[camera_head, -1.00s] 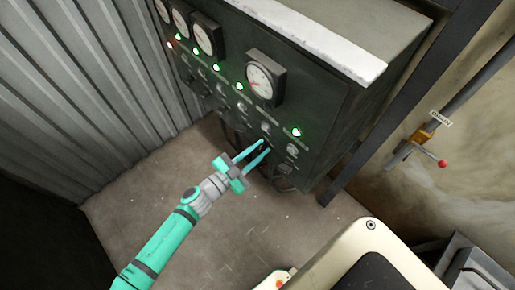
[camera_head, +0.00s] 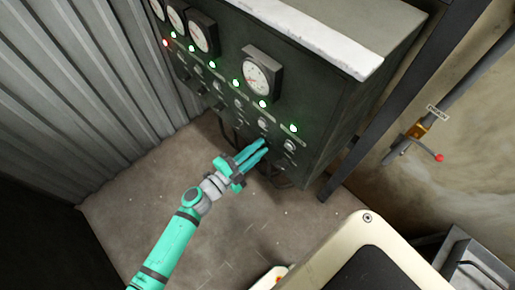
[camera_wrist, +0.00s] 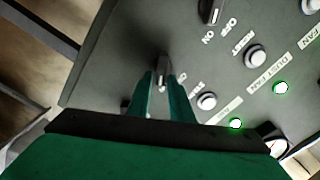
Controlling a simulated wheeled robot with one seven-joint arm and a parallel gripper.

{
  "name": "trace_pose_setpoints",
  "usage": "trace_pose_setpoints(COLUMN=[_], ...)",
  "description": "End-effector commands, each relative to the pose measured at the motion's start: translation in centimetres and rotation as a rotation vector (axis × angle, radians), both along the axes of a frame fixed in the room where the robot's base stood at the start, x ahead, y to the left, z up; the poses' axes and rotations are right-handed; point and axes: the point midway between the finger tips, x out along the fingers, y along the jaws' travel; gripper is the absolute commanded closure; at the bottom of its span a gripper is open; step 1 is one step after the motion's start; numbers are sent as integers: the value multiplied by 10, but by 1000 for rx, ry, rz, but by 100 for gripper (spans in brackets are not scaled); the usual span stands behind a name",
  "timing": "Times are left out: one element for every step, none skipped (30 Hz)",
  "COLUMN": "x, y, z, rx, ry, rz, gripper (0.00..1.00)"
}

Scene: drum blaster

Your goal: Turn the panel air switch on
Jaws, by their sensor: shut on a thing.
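The control panel (camera_head: 310,62) is a dark box with gauges, lights, buttons and a low row of switches. My gripper (camera_head: 262,147) reaches its lower front from the left in the head view. In the wrist view both fingers (camera_wrist: 164,88) are closed together around a small dark lever switch (camera_wrist: 163,67). A white button (camera_wrist: 207,102) and a lit green light (camera_wrist: 235,124) lie beside it. The gripped switch's label is partly hidden, and its name cannot be read. Another switch (camera_wrist: 213,10) has "OFF" and "ON" marks.
A corrugated metal wall (camera_head: 85,90) stands at the left. A valve with a red-tipped handle (camera_head: 438,158) is on the right wall. A post (camera_head: 378,125) rises beside the panel. The concrete floor (camera_head: 140,180) is open left of my arm.

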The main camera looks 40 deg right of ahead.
Motion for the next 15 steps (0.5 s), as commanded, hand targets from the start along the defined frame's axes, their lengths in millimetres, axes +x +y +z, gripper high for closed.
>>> trace_pose_setpoints(x=[2, 2, 2, 2, 2, 2, 2, 2, 2, 2, 2, 2, 2, 2, 1], y=[1, 1, 1, 1, 1, 1, 1, 1, 1, 1, 1, 1, 1, 1, 1], z=[-2, -2, -2, -2, -2, -2, -2, -2, -2, -2, -2, -2, -2, -2, -2], rx=[4, 4, 4, 4, 4, 4, 4, 4, 4, 4, 4, 4, 4, 4, 4], ry=[-3, -4, -5, -6, -6, -6, -6, -5, -5, -5, -5, -5, -5, -5, -5], rz=[5, 5, 5, 5, 5, 5, 5, 5, 5, 5, 5, 5, 5, 5, 4], gripper=[100, 100, 100, 100, 100, 100, 100, 100, 100, 100, 100, 78, 71, 70, 70])
